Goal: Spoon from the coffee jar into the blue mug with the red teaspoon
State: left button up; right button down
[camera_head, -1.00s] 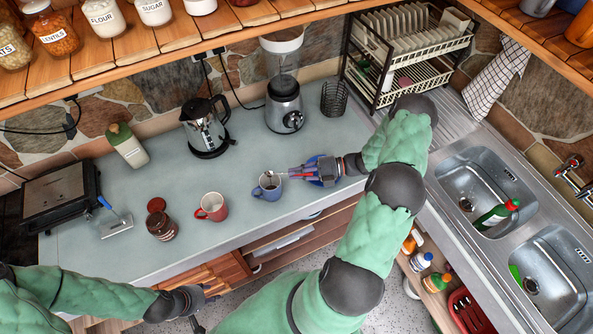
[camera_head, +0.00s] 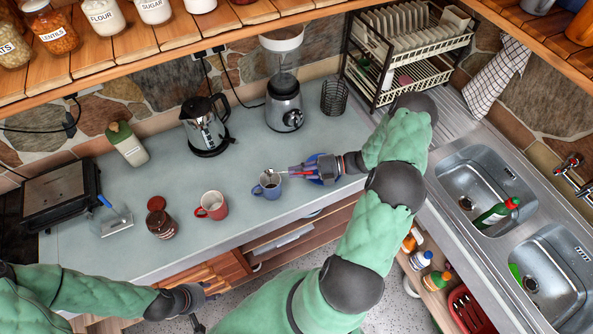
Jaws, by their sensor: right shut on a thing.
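The blue mug (camera_head: 267,187) stands upright near the counter's front edge. My right gripper (camera_head: 305,170) is just to the right of it, shut on the red teaspoon (camera_head: 291,171). The spoon's metal end reaches over the mug's mouth; whether it holds coffee is too small to tell.
A red mug (camera_head: 212,206) stands between the jar and the blue mug. A kettle (camera_head: 205,128), a blender (camera_head: 285,105) and a wire cup (camera_head: 334,98) stand behind. A sink (camera_head: 487,190) is right.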

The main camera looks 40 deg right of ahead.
jog(key=shift+r+p, duration=2.25)
jog(key=shift+r, duration=0.35)
